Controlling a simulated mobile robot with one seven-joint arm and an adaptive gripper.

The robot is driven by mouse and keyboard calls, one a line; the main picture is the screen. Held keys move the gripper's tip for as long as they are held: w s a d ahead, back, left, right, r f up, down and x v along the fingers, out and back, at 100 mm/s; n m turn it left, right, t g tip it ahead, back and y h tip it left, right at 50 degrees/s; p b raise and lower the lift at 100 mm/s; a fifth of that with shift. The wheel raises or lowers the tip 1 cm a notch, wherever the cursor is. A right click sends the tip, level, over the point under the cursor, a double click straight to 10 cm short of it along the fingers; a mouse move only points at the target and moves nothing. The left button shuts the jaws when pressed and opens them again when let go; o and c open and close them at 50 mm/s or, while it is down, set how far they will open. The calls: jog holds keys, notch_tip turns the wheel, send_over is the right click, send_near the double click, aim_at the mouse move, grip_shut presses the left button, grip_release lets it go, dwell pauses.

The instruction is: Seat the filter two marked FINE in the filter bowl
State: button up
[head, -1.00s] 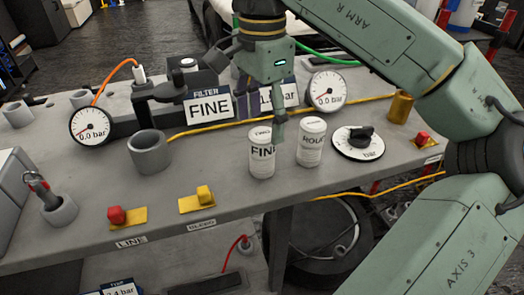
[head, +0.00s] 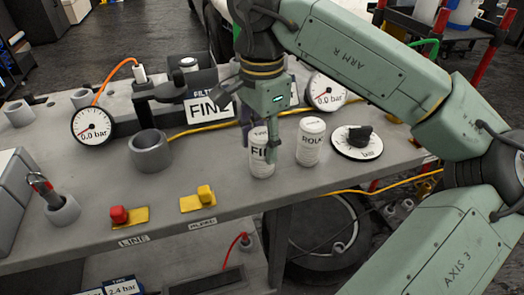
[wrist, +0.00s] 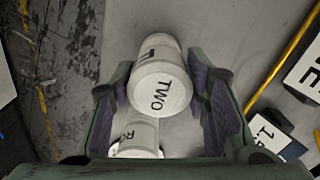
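The white filter marked FINE (head: 262,158) stands upright on the grey bench; its top reads TWO in the wrist view (wrist: 160,92). My gripper (head: 268,140) is down over it from above. In the wrist view its two purple-padded fingers lie on either side of the filter, apart, with a small gap showing at the right pad. A second white filter marked ROLA (head: 311,142) stands just to the right. An empty-looking open grey cup (head: 150,155), apparently the filter bowl, stands to the left.
A yellow hose (head: 215,129) crosses the bench.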

jog(key=c, duration=0.7)
jog(key=shift+r, duration=0.15)
